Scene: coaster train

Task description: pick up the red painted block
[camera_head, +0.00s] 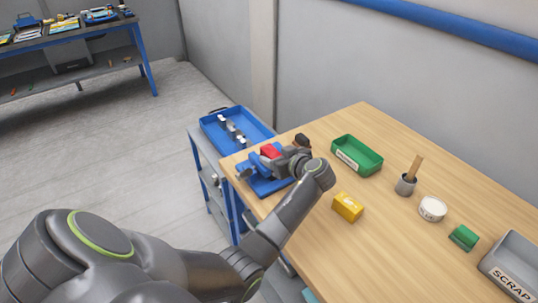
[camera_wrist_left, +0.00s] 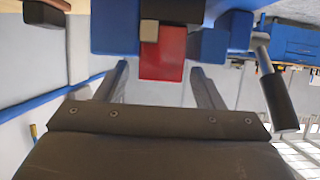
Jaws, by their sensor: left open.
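The red painted block (camera_head: 269,152) sits in a blue fixture (camera_head: 262,186) at the table's near left corner. It also shows in the left wrist view (camera_wrist_left: 163,58), red-faced, with a small tan piece (camera_wrist_left: 149,31) in front of its upper part and blue parts on both sides. My left gripper (camera_head: 284,159) is beside the block in the head view, partly hiding it. In the left wrist view the open fingers (camera_wrist_left: 159,68) stand apart, one on each side of the block's near end. I cannot tell whether they touch it. My right gripper is not in view.
On the table stand a green tray (camera_head: 345,161), a yellow box (camera_head: 347,207), a grey cup (camera_head: 405,186) with a wooden handle, a white round tub (camera_head: 432,209), a green block (camera_head: 464,237) and a grey scrap bin (camera_head: 515,262). A blue tray (camera_head: 212,129) lies on the cart behind.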

